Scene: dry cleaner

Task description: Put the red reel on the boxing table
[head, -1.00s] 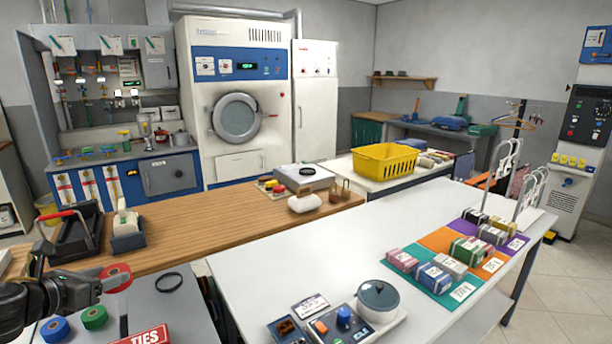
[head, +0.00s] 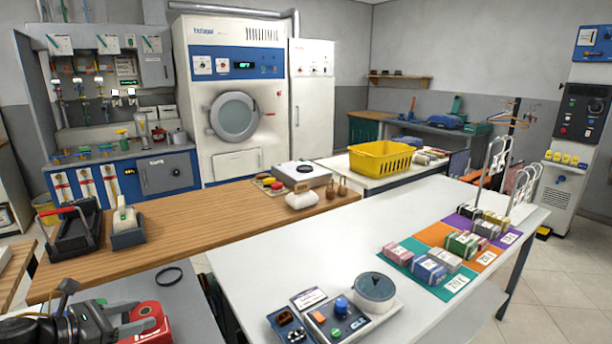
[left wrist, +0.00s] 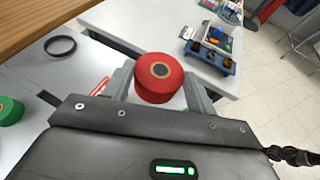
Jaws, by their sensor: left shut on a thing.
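The red reel (head: 148,316) is at the lower left of the head view, held in the jaws of my left gripper (head: 128,318). In the left wrist view the red reel (left wrist: 160,76) sits between the two fingers (left wrist: 155,92), its round face with a dark centre toward the camera. The gripper is shut on it, over the gap side of the grey table. A long white table (head: 300,235) with coloured mats stands to the right; no label shows whether it is the boxing table. My right gripper is out of view.
The grey table (head: 190,300) holds a black ring (head: 169,276); a green reel (left wrist: 9,110) shows in the left wrist view. A wooden counter (head: 190,232) lies behind. The white table carries a control box (head: 333,318), a round-topped device (head: 374,287) and several small packets; its left-middle is clear.

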